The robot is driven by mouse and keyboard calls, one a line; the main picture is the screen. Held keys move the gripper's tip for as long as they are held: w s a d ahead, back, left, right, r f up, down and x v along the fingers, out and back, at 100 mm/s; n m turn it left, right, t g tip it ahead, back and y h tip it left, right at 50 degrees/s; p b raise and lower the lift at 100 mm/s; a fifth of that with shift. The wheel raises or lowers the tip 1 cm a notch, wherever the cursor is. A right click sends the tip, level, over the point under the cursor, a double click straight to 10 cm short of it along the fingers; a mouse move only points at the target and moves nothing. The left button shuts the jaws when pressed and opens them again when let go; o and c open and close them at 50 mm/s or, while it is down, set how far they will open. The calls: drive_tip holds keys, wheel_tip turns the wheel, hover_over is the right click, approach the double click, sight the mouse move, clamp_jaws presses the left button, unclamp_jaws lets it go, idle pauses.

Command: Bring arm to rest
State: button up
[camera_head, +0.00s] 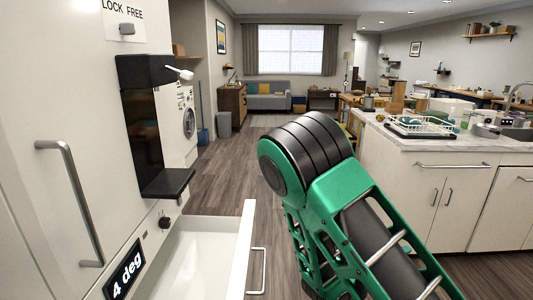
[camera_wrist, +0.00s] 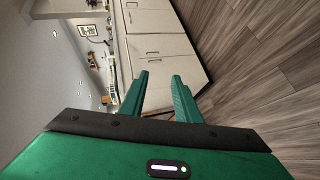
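My arm, green with black joints, rises from the lower right of the head view and bends at its black joint in the middle. My gripper (camera_wrist: 160,80) shows in the wrist view with its two green fingers apart and nothing between them. It is open and empty, and cannot be made out in the head view. In the wrist view the picture is tilted, with white cabinets and the wooden floor beyond the fingers.
A white fridge (camera_head: 60,110) with a black dispenser stands close on the left. Its white drawer (camera_head: 190,262) is pulled out beside my arm. A kitchen counter (camera_head: 430,143) with a dish rack (camera_head: 420,125) stands right. The wooden floor (camera_head: 225,160) is clear between them.

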drive_tip(key=s+d+r+m+g+y, duration=0.1)
drive_tip(key=s+d+m+g+y, duration=0.1)
drive_tip(key=s+d+m+g, duration=0.35)
drive_tip(key=s+d+r+m+g+y, duration=0.1)
drive_tip(key=s+d+m+g+y, duration=0.15)
drive_tip(key=s, duration=0.65)
drive_tip(key=s+a+r+m+y, duration=0.2)
drive_tip(key=s+r, duration=0.3)
drive_tip(key=s, duration=0.3)
drive_tip(key=s+a+r+m+y, duration=0.1)
drive_tip(key=s+a+r+y, duration=0.3)
drive_tip(key=s, duration=0.4)
drive_tip(key=shift+s+a+r+m+y, duration=0.35)
drive_tip(key=shift+s+r+m+y, duration=0.05)
drive_tip(key=shift+r+y, duration=0.4)
drive_tip(key=shift+a, duration=0.15)
